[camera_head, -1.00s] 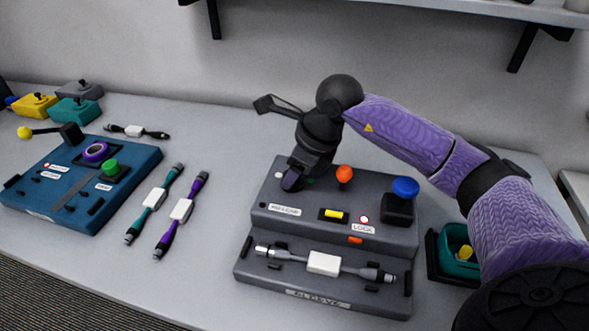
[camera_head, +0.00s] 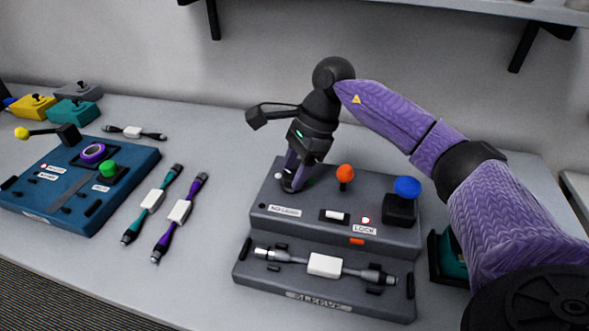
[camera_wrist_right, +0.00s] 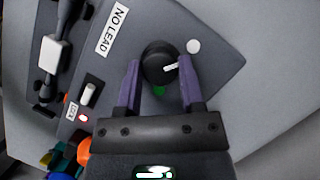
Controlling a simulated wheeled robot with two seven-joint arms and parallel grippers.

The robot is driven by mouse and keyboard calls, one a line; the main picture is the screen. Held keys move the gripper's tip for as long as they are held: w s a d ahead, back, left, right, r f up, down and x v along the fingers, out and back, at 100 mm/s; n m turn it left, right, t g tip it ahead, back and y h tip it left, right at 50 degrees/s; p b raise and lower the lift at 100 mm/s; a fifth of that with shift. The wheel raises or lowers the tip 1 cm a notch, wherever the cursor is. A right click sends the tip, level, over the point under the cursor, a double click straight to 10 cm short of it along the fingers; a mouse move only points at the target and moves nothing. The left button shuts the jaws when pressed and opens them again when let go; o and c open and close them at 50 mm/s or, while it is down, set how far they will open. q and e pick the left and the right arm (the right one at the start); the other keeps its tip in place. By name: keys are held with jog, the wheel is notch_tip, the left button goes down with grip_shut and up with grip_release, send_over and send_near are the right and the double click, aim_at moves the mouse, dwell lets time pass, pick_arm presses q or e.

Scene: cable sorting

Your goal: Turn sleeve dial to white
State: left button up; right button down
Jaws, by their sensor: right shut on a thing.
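The grey sleeve station (camera_head: 340,208) stands on the table in the head view. Its dark round dial (camera_wrist_right: 158,63) shows in the right wrist view, with a white pointer mark aimed toward a white dot (camera_wrist_right: 193,46). A green dot (camera_wrist_right: 159,91) lies beside the dial. My right gripper (camera_wrist_right: 160,75) is shut on the dial, one purple finger on each side; in the head view it (camera_head: 290,183) reaches down at the station's back left. My left gripper is not in view.
An orange knob (camera_head: 345,172) and a blue button (camera_head: 407,187) stand on the station's top. A cable with a white block (camera_head: 324,264) lies in its front cradle. Two cables (camera_head: 180,212) and a blue station (camera_head: 80,185) are to the left.

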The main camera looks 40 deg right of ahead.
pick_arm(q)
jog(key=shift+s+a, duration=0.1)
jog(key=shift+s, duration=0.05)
pick_arm(e)
jog(key=shift+n, duration=0.5)
jog(key=shift+c, duration=1.1)
grip_release()
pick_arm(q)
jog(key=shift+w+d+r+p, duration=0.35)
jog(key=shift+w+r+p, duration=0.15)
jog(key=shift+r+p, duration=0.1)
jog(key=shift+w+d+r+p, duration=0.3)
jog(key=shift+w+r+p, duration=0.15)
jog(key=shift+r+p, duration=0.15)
pick_arm(e)
jog(key=v, duration=0.9)
jog(key=shift+w+r, duration=0.2)
jog(key=shift+r, duration=0.2)
jog(key=shift+d, duration=0.15)
